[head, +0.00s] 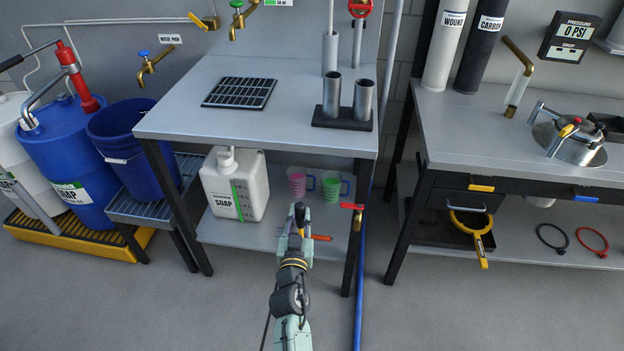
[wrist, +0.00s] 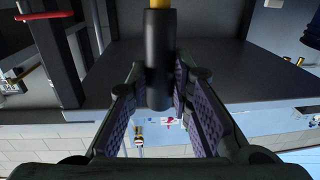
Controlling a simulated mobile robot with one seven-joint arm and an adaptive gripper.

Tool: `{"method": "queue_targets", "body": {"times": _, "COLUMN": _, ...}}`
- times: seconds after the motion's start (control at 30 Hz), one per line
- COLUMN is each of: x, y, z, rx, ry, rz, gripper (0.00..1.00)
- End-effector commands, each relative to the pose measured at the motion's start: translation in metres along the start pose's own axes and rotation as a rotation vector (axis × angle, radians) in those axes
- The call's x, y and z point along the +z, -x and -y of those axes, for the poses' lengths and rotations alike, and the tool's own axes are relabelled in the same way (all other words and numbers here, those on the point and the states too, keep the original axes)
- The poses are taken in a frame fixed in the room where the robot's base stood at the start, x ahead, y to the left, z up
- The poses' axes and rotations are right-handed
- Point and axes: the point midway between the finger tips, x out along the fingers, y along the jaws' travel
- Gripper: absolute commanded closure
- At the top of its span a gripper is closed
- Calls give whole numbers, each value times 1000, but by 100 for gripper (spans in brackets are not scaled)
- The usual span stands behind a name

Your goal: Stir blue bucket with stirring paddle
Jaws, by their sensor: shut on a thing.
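The blue bucket (head: 122,150) stands upright and open on a grey grated stand at the left, beside the blue drum. My gripper (head: 297,236) is in front of the lower shelf of the middle table, well to the right of the bucket. It is shut on a black handle (head: 299,213), which I take to be the stirring paddle. In the wrist view the black handle (wrist: 160,62) with a yellow-orange shaft sits between the fingers of my gripper (wrist: 160,88). The paddle's far end is out of the wrist view. I cannot tell whether the orange piece (head: 321,237) beside my gripper belongs to it.
The middle table (head: 215,120) and its legs lie between my gripper and the bucket. A white soap jug (head: 234,185) and pink (head: 297,183) and green (head: 332,186) measuring cups stand on its shelf. A brass tap (head: 152,66) hangs above the bucket. Floor in front is clear.

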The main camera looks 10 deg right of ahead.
Motion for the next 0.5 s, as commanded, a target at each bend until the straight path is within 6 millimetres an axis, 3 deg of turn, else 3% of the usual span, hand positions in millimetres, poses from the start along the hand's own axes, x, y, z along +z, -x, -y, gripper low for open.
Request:
{"method": "queue_targets", "body": {"times": 0.03, "x": 18, "y": 1, "z": 0, "rx": -8, "ry": 2, "rz": 4, "gripper": 100}}
{"method": "queue_targets", "body": {"times": 0.1, "x": 34, "y": 3, "z": 4, "rx": -28, "ry": 1, "rz": 2, "gripper": 100}}
{"method": "queue_targets", "body": {"times": 0.5, "x": 88, "y": 9, "z": 21, "rx": -98, "ry": -1, "rz": 2, "gripper": 100}}
